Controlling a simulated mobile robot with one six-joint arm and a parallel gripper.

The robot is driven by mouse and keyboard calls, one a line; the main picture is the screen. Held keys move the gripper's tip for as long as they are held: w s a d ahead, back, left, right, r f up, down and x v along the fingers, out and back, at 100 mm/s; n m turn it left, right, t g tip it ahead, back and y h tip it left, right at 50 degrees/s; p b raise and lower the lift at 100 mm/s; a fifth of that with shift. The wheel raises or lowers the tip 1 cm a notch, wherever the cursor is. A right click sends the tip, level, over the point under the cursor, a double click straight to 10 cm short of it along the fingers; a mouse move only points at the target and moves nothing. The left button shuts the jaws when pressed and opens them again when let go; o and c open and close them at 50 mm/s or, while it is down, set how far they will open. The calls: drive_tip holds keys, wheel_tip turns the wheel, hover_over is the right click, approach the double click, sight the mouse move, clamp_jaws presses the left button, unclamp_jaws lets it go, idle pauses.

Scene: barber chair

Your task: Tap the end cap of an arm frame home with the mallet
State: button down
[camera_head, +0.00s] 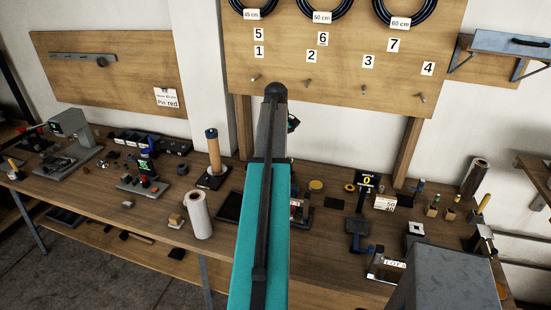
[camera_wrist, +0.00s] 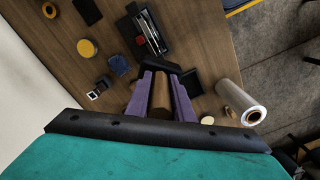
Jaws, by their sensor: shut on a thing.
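In the wrist view my gripper (camera_wrist: 161,80) has its two purple fingers shut on a brown wooden piece (camera_wrist: 160,97), which looks like the mallet's handle. A dark block lies across the fingertips; I cannot tell if it is the mallet's head. In the head view my teal and black arm hides most of the gripper and what it holds. I cannot make out the end cap or the arm frame for certain in either view.
The wooden bench (camera_head: 150,205) carries many small items. A white roll (camera_head: 198,214) stands near its front edge and also shows in the wrist view (camera_wrist: 241,102). A wooden-topped post (camera_head: 213,155) stands left of my arm. A counter display (camera_head: 367,181) stands right of it.

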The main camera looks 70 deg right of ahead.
drive_tip(key=shift+f, duration=0.1)
drive_tip(key=shift+f+b, duration=1.45)
drive_tip(key=shift+f, duration=0.75)
drive_tip(key=shift+f, duration=1)
drive_tip(key=shift+r, duration=0.15)
drive_tip(key=shift+r+p, duration=1.75)
drive_tip(key=shift+r, duration=1.2)
drive_tip(key=shift+w+f, duration=0.1)
drive_tip(key=shift+w, duration=0.05)
